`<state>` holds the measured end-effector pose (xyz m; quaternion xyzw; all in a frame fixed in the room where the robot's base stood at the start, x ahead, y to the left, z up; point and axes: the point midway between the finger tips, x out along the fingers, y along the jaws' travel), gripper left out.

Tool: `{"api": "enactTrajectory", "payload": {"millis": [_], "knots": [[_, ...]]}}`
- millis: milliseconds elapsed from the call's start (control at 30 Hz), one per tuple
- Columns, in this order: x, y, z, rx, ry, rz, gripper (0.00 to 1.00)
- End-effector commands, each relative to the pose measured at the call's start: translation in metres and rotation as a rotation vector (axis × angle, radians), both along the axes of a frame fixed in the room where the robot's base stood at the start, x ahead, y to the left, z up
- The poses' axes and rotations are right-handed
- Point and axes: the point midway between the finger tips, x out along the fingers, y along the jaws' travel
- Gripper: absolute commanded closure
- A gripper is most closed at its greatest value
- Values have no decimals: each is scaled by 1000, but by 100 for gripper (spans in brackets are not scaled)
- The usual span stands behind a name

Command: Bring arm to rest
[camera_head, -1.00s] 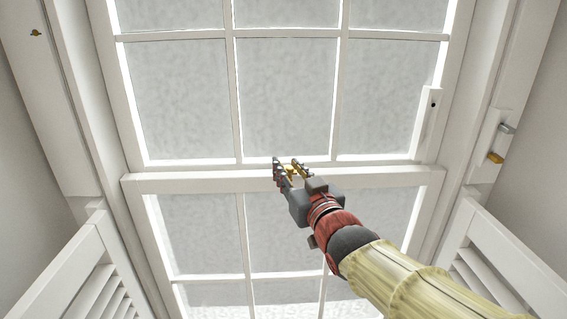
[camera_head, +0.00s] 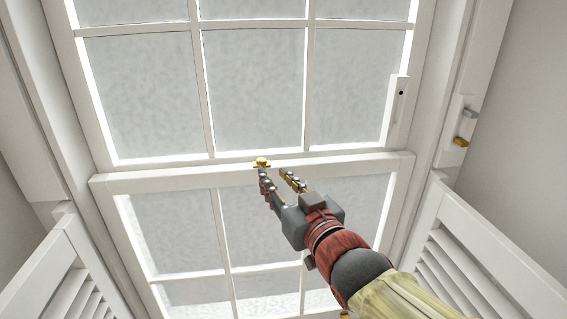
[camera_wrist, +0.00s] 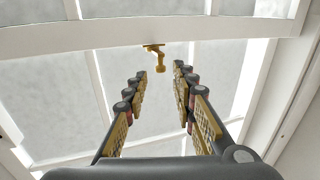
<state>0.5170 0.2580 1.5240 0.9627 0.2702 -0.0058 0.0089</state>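My gripper (camera_head: 275,175) is in front of the white sash window (camera_head: 300,168), just below its middle rail. Its two fingers are spread apart with nothing between them. A small brass window latch (camera_head: 261,162) sits on the middle rail, just beyond the fingertips. In the wrist view the latch (camera_wrist: 157,56) shows past the open fingers (camera_wrist: 160,75), with a gap around it. My arm reaches up from the lower right of the head view.
White louvred shutters stand at the left (camera_head: 70,275) and right (camera_head: 450,260). A small brass and grey fitting (camera_head: 462,141) is on the right frame. The space before the lower panes looks clear.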

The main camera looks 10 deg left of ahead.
Motion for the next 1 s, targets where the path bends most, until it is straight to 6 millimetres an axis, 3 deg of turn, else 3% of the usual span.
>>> {"api": "enactTrajectory", "payload": {"millis": [67, 167, 367, 500, 700, 900, 1000], "knots": [[2, -4, -15, -39, 40, -17, 74], [0, -17, -56, -121, 149, -52, 74], [-35, -66, -142, -294, 431, -138, 74], [-76, -115, -195, -379, 629, -204, 74], [-150, -177, -257, -430, 891, -287, 74], [-215, -222, -301, -381, 1068, -375, 74], [-222, -236, -307, -332, 1063, -425, 74]]}}
